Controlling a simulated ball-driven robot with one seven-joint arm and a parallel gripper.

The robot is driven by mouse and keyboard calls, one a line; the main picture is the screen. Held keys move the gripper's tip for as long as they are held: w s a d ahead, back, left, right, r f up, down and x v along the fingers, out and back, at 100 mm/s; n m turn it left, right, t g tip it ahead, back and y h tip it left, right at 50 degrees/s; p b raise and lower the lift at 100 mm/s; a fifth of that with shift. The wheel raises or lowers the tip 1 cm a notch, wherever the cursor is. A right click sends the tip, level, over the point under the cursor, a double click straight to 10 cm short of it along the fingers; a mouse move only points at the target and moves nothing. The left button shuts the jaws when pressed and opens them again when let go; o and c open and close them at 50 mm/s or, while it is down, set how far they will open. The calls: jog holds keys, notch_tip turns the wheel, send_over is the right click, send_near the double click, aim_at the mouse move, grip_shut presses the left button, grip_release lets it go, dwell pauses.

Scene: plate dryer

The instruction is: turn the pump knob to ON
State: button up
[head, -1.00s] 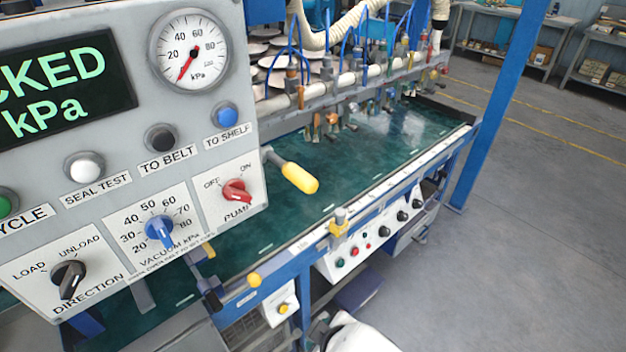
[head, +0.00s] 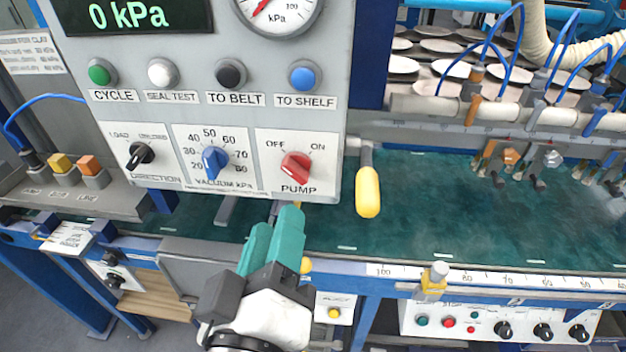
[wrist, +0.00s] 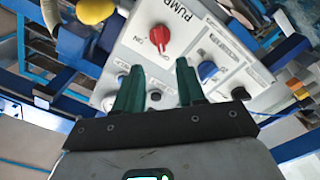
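The red pump knob (head: 296,167) sits on a white plate at the lower right of the grey control panel, between its OFF and ON labels. I cannot clearly tell which label its pointer faces. It also shows in the wrist view (wrist: 160,38), beyond the fingertips and roughly between them. My gripper (head: 276,222) has teal fingers and is below the pump plate in the head view, apart from the knob. In the wrist view my gripper (wrist: 157,70) is open with nothing between its fingers.
The blue vacuum knob (head: 215,162) and black direction knob (head: 140,155) are left of the pump knob. A yellow-handled lever (head: 368,190) sticks out right of the panel. Push buttons line the row above. The green belt (head: 450,210) lies behind, with a blue-framed rail in front.

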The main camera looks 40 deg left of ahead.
aim_at(291, 174)
jog(key=p+x, duration=0.1)
jog(key=x, duration=0.7)
jog(key=shift+w+a, duration=0.15)
jog(key=shift+w, duration=0.2)
grip_shut()
